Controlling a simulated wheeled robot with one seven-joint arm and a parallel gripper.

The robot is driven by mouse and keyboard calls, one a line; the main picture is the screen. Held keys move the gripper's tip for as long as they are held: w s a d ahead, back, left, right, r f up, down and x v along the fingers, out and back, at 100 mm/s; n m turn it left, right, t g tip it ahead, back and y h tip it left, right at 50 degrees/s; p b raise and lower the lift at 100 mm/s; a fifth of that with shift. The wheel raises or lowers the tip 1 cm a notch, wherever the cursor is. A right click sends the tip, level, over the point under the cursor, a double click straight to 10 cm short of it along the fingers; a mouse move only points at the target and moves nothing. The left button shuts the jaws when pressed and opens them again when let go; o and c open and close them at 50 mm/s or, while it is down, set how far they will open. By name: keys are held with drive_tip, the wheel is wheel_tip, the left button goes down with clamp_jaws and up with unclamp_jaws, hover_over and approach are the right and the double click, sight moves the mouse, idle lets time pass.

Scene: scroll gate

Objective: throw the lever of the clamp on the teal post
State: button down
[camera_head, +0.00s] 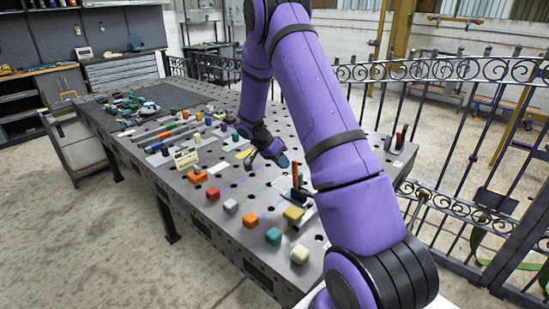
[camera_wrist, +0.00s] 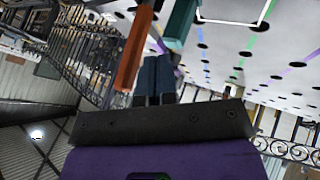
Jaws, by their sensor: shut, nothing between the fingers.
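An orange upright lever (camera_head: 295,174) stands near the table's right side in the head view, with dark clamp parts (camera_head: 301,191) at its foot. In the wrist view the orange lever (camera_wrist: 131,55) is just left of my fingers, and a teal post (camera_wrist: 181,20) is beyond them to the right. My gripper (camera_head: 283,160) is shut and empty, just left of the lever's upper part in the head view. Its dark blue fingers (camera_wrist: 155,72) lie side by side in the wrist view. I cannot tell whether they touch the lever. My arm hides part of the clamp area.
The perforated metal table (camera_head: 225,180) carries several coloured blocks, including a teal block (camera_head: 273,236), a yellow block (camera_head: 293,213) and a cream block (camera_head: 299,254). A metal fence (camera_head: 450,70) runs behind and to the right.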

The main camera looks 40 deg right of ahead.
sight(292, 164)
drive_tip(key=shift+s+d, duration=0.1)
drive_tip(key=shift+s, duration=0.6)
drive_tip(key=shift+s, duration=0.15)
drive_tip(key=shift+s+d+r+m+t+y, duration=0.1)
drive_tip(key=shift+s+r+m+t+y, duration=0.1)
drive_tip(key=shift+s+t, duration=0.4)
drive_tip(key=shift+s+d+r+m+t+y, duration=0.1)
drive_tip(key=shift+s+r+t, duration=0.1)
drive_tip(key=shift+s+t, duration=0.4)
drive_tip(key=shift+s+d+t, duration=0.15)
drive_tip(key=shift+s+t, duration=0.15)
drive_tip(key=shift+s, duration=0.55)
